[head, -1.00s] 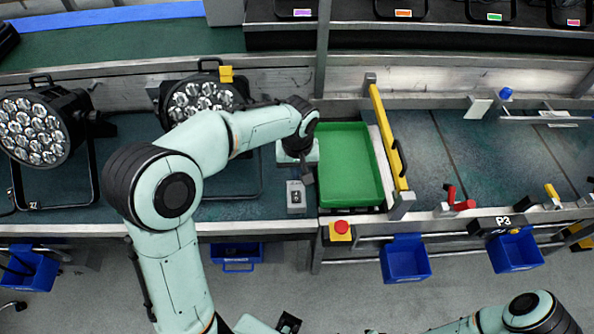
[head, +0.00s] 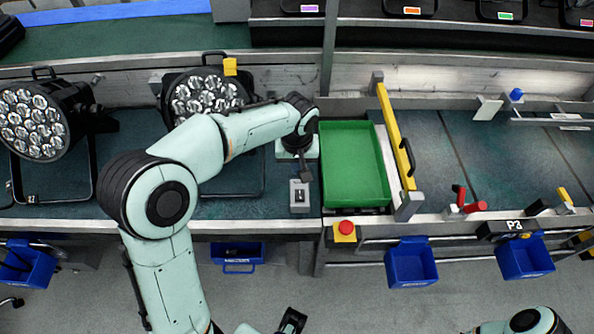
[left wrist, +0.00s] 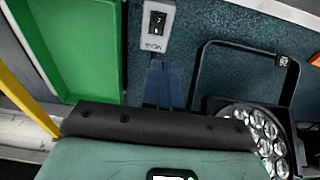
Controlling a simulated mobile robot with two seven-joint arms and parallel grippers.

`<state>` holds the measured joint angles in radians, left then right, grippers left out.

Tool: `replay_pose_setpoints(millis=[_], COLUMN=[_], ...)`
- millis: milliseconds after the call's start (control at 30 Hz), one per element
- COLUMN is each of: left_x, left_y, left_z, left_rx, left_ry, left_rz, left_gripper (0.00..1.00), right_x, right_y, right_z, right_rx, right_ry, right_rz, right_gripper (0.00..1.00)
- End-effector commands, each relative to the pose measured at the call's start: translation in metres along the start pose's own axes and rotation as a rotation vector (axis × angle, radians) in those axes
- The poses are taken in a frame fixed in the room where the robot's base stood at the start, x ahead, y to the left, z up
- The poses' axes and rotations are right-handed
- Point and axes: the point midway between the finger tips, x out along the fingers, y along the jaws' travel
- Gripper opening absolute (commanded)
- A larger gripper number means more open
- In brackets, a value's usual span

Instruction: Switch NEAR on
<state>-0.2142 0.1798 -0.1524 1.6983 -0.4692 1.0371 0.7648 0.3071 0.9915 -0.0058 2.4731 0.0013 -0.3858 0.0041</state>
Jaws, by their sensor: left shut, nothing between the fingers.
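A small grey switch box (head: 299,197) with a black rocker stands near the front edge of the bench, left of the green tray. It also shows at the top of the left wrist view (left wrist: 155,24), with a small label, seen upside down, that I cannot read for sure. I cannot tell which way its rocker is set. My left gripper (head: 304,174) is shut and empty, pointing down just behind the box in the head view. In the left wrist view its narrow fingers (left wrist: 163,82) end just below the box. I cannot tell whether they touch it.
The green tray (head: 354,160) is close on the right, with a yellow bar (head: 395,135) beyond it. Two lamps (head: 35,122) (head: 205,95) stand on the left. A red button on a yellow base (head: 344,230) sits at the front edge. Blue bins (head: 411,262) hang below.

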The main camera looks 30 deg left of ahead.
Motion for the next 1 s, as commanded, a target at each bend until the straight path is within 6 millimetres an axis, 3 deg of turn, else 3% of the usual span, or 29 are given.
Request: replay_pose_setpoints(millis=[300, 500, 700, 1000], left_x=[0.07, 0.104, 0.122, 0.124], left_y=[-0.001, -0.001, -0.001, 0.0], left_z=[0.002, 0.001, 0.001, 0.0], left_rx=[0.0, 0.0, 0.0, 0.0], left_ry=[-0.005, -0.003, -0.002, -0.001], left_rz=[-0.004, -0.003, -0.002, -0.001], left_gripper=[0.0, 0.0, 0.0, 0.0], right_x=[0.006, 0.007, 0.007, 0.007], right_y=[0.003, 0.003, 0.003, 0.003], right_z=[0.001, 0.001, 0.001, 0.001], right_rx=[0.001, 0.001, 0.001, 0.001], right_ry=[-0.003, -0.003, -0.003, -0.003], right_rz=[0.001, 0.001, 0.001, 0.001], right_gripper=[0.43, 0.43, 0.43, 0.43])
